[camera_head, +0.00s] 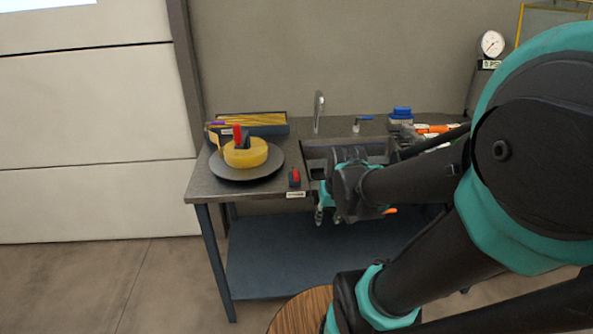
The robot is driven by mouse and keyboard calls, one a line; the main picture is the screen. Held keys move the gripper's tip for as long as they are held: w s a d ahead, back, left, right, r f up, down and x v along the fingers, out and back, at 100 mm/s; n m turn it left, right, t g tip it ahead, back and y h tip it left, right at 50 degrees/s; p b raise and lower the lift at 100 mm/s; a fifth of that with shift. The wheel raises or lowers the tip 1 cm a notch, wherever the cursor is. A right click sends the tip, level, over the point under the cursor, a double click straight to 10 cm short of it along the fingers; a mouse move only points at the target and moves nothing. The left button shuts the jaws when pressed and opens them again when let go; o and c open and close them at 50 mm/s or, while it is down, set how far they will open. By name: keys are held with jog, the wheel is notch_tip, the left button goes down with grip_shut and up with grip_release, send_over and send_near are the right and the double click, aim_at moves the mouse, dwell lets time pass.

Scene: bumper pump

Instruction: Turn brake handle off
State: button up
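A small red-and-dark handle or switch (295,177) sits near the front edge of the workbench, above a small white label (296,194) too small to read. I cannot tell for sure whether it is the brake handle. A second red upright lever-like part (238,136) stands on a yellow disc (246,153) on a dark round plate (266,174). My gripper (320,216) hangs at the bench's front edge, right of and lower than the small red handle and apart from it in the picture. Its fingers are small and partly hidden, so their opening is unclear.
A sink basin (316,148) with a tall tap (318,112) and a blue-handled valve (362,119) lies behind my arm. A blue-lidded container (401,116) and orange-handled tools (435,129) stand right. A pressure gauge (491,44) is at the upper right. A lower shelf (290,265) lies beneath.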

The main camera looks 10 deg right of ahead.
jog(key=w+a+r+g, duration=0.2)
jog(key=w+r, duration=0.7)
jog(key=r, duration=0.3)
jog(key=g+y, duration=0.2)
send_near(296, 173)
jog(key=x, duration=0.8)
jog(key=shift+f, duration=0.15)
grip_shut()
